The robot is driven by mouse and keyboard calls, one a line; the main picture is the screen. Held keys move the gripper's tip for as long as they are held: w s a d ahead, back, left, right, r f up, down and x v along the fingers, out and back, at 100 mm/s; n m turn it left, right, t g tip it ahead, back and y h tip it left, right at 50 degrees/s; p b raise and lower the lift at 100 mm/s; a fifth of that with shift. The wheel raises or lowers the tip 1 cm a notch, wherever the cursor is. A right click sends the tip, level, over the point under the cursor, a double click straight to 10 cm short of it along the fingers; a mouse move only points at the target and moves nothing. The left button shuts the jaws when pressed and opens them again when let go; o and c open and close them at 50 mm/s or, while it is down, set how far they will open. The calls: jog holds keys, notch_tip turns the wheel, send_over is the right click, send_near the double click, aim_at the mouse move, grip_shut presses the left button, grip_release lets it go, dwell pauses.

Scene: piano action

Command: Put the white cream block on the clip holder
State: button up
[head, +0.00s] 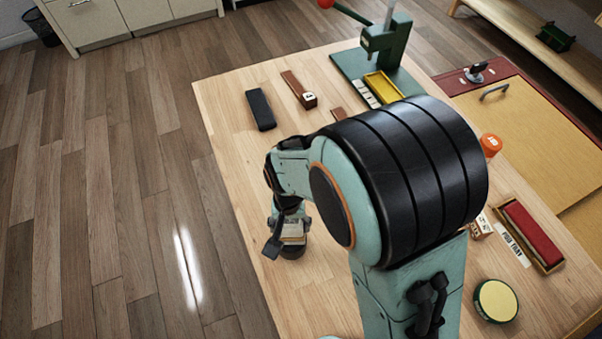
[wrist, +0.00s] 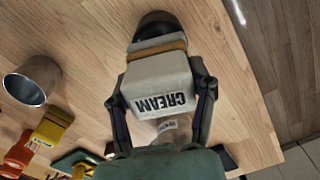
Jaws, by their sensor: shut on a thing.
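The white cream block (wrist: 160,85), with "CREAM" printed on its face, is held between the fingers of my gripper (wrist: 163,72). In the head view the pale block (head: 293,231) shows at my gripper (head: 287,228), near the left edge of the wooden table. A dark round piece (wrist: 157,24) with a tan band (wrist: 157,49) shows beyond the block in the wrist view. The dark round piece also shows just below the block in the head view (head: 291,252). I cannot tell whether the block touches it, nor whether it is the clip holder.
A metal cup (wrist: 30,82) and a yellow item (wrist: 52,127) stand left in the wrist view. A black bar (head: 260,110), a brown block (head: 298,89) and a green press (head: 388,45) are farther back. My arm hides the table's middle.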

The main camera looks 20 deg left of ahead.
jog(key=o, duration=1.2)
jog(key=shift+f, duration=0.15)
